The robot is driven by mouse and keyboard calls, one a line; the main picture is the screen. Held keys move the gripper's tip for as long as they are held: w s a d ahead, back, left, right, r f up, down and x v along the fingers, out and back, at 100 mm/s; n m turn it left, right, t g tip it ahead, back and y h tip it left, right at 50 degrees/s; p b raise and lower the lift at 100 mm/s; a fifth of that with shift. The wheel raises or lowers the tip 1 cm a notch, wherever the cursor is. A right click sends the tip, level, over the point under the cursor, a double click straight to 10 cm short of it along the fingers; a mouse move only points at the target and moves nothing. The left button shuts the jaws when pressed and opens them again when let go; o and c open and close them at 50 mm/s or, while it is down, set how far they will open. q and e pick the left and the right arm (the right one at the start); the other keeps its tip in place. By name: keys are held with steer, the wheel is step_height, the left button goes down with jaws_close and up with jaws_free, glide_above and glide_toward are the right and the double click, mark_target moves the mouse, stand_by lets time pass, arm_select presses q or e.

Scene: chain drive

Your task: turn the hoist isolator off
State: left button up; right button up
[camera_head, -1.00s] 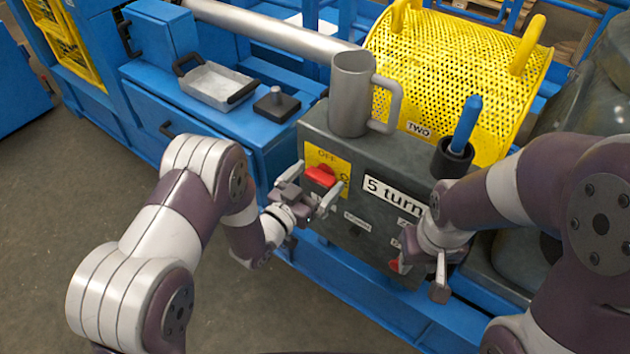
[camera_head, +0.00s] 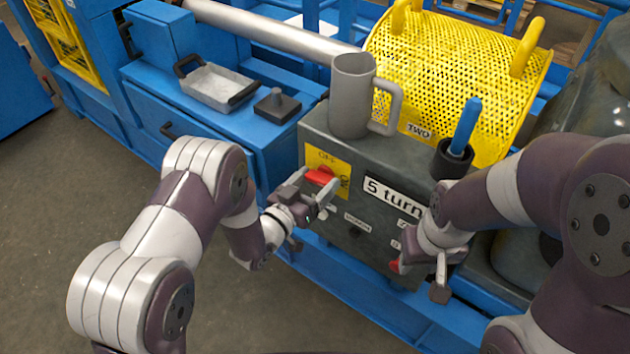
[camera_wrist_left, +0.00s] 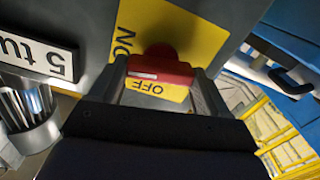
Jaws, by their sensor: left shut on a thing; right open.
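The hoist isolator is a red handle (camera_head: 319,176) on a yellow plate (camera_head: 343,165) on the grey box's front. The plate reads OFF at the top and ON at the right. My left gripper (camera_head: 311,190) is shut on the red handle, partly covering it. In the left wrist view the handle (camera_wrist_left: 165,70) sits between the two fingers (camera_wrist_left: 163,86), with a white mark on its left part. OFF shows between the fingers and ON to the left. My right gripper (camera_head: 422,272) is open, low at the box's front, near another red part (camera_head: 396,265).
A grey mug (camera_head: 350,95) and a black cup with a blue-handled tool (camera_head: 453,160) stand on the box. A "5 turn" label (camera_head: 392,197) is right of the plate. A metal tray (camera_head: 210,86) and a yellow perforated guard (camera_head: 445,65) lie behind. The floor at left is clear.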

arm_select(q)
steer(key=n+p, duration=0.1)
steer(key=n, duration=0.3)
steer(key=shift+w+r+n, duration=0.1)
steer(key=shift+r+n, duration=0.05)
steer(key=shift+n, duration=0.15)
steer(key=n, duration=0.3)
steer(key=shift+a+n+p, duration=0.1)
steer(key=shift+n+p, duration=0.3)
steer(key=n, duration=0.3)
steer(key=shift+p, duration=0.4)
steer(key=shift+w+f+n+p, duration=0.1)
steer(key=shift+n+p, duration=0.1)
steer(key=shift+n, duration=0.85)
steer(key=shift+f+n+p, duration=0.1)
steer(key=shift+n+p, duration=0.05)
steer(key=shift+n, duration=0.9)
steer(key=o, duration=0.9)
steer(key=shift+a, duration=0.1)
steer(key=shift+o, duration=0.6)
steer(key=shift+f, duration=0.1)
